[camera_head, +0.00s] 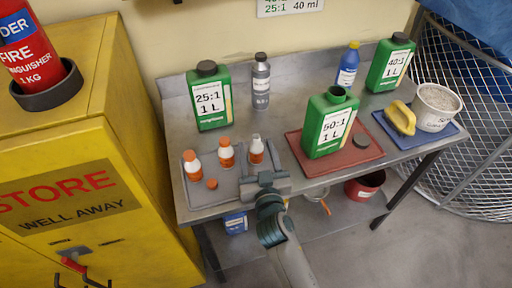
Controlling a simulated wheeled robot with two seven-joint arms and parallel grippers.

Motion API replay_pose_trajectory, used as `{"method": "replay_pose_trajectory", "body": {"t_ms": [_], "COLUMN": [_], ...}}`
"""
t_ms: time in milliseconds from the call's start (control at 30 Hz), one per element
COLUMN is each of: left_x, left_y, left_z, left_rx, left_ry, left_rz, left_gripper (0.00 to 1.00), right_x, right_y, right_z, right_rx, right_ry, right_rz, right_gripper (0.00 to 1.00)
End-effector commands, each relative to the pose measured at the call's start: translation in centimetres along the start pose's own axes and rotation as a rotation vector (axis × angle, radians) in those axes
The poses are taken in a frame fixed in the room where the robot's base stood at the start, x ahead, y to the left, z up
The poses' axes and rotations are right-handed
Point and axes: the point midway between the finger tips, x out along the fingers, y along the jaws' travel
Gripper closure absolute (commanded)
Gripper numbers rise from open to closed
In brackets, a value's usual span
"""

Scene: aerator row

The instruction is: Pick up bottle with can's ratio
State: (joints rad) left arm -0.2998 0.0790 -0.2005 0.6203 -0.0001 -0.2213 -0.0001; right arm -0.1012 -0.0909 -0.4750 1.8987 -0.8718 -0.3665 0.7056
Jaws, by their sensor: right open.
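Three small white-and-orange bottles stand on a grey mat (230,187) at the table's left: a left one (194,168) and a middle one (227,156) with orange caps, and a right one (256,152) with a whitish top. Their markings are too small to read. A loose orange cap (211,184) lies before them. A green can (329,124) marked 50:1, 1 L, stands uncapped on a red mat (313,168). Other green cans read 25:1 (209,97) and 40:1 (391,65). My right gripper (265,179) is open at the table's front edge, just in front of the right bottle. My left gripper is out of view.
A dark cap (361,141) lies on the red mat. A grey bottle (261,82) and a blue bottle (348,66) stand behind. A yellow object (401,118) and white tub (437,107) stand on a blue mat (411,138). A yellow cabinet (140,150) borders the left.

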Motion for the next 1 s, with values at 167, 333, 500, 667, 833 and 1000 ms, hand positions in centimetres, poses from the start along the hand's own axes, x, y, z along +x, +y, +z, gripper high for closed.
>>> {"method": "replay_pose_trajectory", "body": {"t_ms": [167,333,500,667,833,1000], "left_x": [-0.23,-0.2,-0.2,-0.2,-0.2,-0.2], "left_y": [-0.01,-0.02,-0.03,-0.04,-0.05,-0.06], "left_z": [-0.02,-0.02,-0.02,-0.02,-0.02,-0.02], "left_rx": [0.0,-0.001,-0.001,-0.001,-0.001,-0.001], "left_ry": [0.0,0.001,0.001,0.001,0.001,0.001], "left_rz": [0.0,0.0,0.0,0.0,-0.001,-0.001], "left_gripper": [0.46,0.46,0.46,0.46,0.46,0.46], "right_x": [0.78,0.75,0.74,0.73,0.73,0.73], "right_y": [-0.01,-0.01,-0.02,-0.02,-0.03,-0.02], "right_z": [0.02,0.06,0.05,0.05,0.05,0.03], "right_rx": [0.0,0.0,0.0,0.0,0.0,0.0], "right_ry": [0.0,-0.001,-0.001,-0.001,-0.001,0.0], "right_rz": [0.0,0.0,0.0,0.0,0.0,0.0], "right_gripper": [0.45,0.45,0.45,0.67,0.89,0.89]}}
